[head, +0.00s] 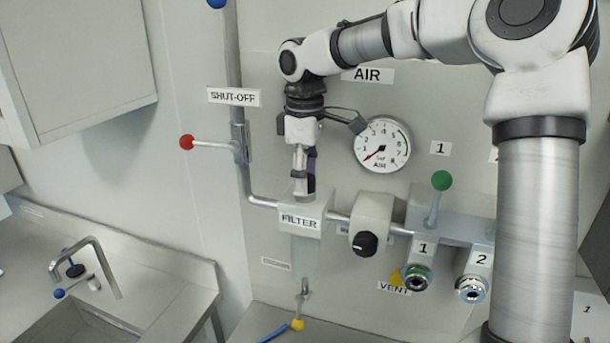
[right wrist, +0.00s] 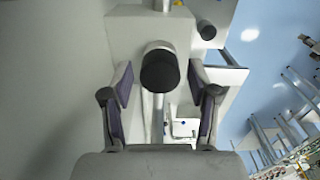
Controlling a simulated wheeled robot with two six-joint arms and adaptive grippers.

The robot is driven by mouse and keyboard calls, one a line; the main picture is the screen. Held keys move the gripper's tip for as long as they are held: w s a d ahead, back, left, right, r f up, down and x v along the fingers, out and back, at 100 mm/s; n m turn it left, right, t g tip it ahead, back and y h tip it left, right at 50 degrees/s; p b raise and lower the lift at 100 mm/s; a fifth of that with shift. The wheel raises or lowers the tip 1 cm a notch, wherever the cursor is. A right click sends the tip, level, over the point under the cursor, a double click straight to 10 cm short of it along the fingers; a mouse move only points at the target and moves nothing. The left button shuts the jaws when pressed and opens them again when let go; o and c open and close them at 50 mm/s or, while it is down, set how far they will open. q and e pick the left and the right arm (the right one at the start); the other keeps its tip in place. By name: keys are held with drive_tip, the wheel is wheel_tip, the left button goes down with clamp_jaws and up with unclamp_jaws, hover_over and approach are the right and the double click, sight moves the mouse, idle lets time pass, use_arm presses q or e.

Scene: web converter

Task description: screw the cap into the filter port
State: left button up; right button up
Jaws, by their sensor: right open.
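The white filter block (head: 313,208), with its FILTER label, sits on the pipe along the wall. My right gripper (head: 305,182) points down from above, right over this block. In the right wrist view my right gripper (right wrist: 160,82) is open, one finger on each side of a dark, round-ended cap (right wrist: 160,68). I see no finger pressing on the cap. The port opening is hidden, so I cannot tell how far the cap sits in it. My left gripper is not in view.
A black regulator knob (head: 366,244) is right of the filter. A green-ended lever (head: 440,182) and two outlets (head: 417,277) are further right. The pressure gauge (head: 382,145) is above. A red-ended shut-off lever (head: 188,142) is left. A sink (head: 75,325) is lower left.

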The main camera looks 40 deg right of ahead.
clamp_jaws()
drive_tip(key=shift+m, duration=0.9)
drive_tip(key=shift+o, duration=0.7)
unclamp_jaws()
wheel_tip(320, 180, up, 12)
